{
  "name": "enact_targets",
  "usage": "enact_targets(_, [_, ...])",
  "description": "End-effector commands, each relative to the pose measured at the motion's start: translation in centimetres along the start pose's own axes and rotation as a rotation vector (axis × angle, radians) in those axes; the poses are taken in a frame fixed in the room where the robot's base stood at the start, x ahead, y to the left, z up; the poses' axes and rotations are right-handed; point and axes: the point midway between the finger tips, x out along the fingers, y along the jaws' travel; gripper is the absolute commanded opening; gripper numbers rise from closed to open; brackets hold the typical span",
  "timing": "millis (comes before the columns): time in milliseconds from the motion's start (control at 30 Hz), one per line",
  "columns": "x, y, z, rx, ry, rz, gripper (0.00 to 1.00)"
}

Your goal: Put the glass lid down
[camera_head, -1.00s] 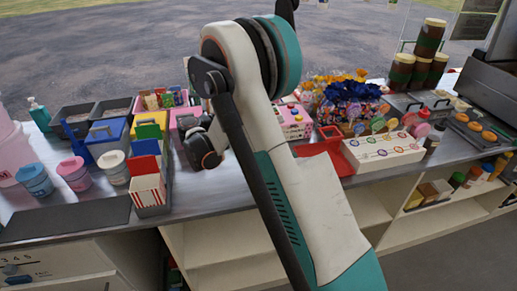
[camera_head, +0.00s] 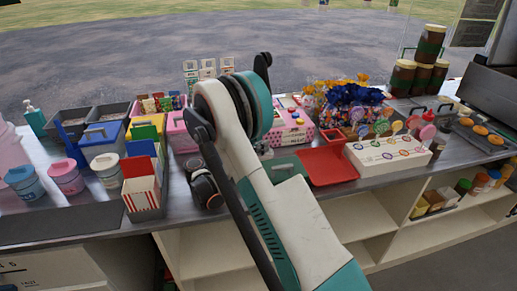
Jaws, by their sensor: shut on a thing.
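No clear glass lid can be made out for certain. A pale greenish flat piece with a dark handle-like bar (camera_head: 285,168) shows just right of my arm, between the pink box and the red tray; I cannot tell whether it is the lid. My arm crosses the middle of the view. Its dark, orange-ringed wrist part shows low at the counter's front, right of the red striped box. My gripper's fingers and whatever they hold are hidden behind the arm.
Left of my arm stand a red striped box (camera_head: 142,193), lidded cups (camera_head: 66,176) and dark bins (camera_head: 74,119). To the right are a pink box (camera_head: 291,128), a red tray (camera_head: 327,166) and a white box with coloured rings (camera_head: 386,155). The counter's front left has a bare dark strip (camera_head: 60,224).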

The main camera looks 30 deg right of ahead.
Motion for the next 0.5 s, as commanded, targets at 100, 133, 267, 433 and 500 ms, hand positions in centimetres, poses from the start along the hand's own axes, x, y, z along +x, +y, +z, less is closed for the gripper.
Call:
enact_targets(100, [0.00,-0.01,0.04,0.000,0.000,0.000,0.00])
enact_targets(133, [0.00,-0.01,0.06,0.000,0.000,0.000,0.00])
enact_targets(267, [0.00,0.00,-0.01,0.000,0.000,0.000,0.00])
enact_targets(433, [0.00,0.01,-0.47,0.000,0.000,0.000,0.00])
enact_targets(500, [0.00,0.01,-0.65,0.000,0.000,0.000,0.00])
